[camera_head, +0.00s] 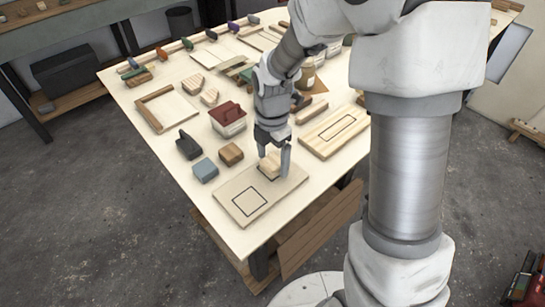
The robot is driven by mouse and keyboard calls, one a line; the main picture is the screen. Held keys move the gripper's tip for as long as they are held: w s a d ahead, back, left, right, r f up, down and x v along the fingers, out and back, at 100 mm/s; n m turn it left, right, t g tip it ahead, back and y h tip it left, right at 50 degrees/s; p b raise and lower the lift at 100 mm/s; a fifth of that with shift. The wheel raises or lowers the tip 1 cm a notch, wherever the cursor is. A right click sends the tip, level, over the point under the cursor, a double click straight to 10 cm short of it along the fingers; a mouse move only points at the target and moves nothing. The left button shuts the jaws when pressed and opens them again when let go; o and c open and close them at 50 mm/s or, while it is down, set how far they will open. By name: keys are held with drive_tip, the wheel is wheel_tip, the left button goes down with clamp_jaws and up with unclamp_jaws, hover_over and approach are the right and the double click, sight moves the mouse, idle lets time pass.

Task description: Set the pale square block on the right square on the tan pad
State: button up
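The pale square block (268,168) is at the right end of the tan pad (226,193), between the fingers of my gripper (275,160). The fingers look closed against its sides. The block covers the area of the right square, so that outline is mostly hidden. I cannot tell whether the block rests on the pad or is just above it. The left square (249,201) on the pad is a dark outline and is empty.
A blue-grey block (205,170), a brown block (231,154) and a dark piece (188,145) stand beyond the pad. A red-topped box (228,119) is behind them. A striped board (335,131) lies to the right. The table's front edge is close to the pad.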

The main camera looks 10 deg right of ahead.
drive_tip(key=shift+o, duration=0.2)
drive_tip(key=shift+r, duration=0.1)
wheel_tip(320, 180, up, 17)
drive_tip(key=p, duration=0.2)
drive_tip(key=shift+r, duration=0.15)
idle(0.5)
drive_tip(key=s+d+r+m+t, duration=0.2)
drive_tip(key=s+m, duration=0.6)
drive_tip(key=m, duration=0.4)
drive_tip(key=s+d+r+m+t, duration=0.3)
drive_tip(key=s+d+m, duration=0.2)
drive_tip(key=s+m, duration=0.4)
drive_tip(key=m, duration=0.3)
drive_tip(key=shift+m+t, duration=0.3)
drive_tip(key=shift+m, duration=0.1)
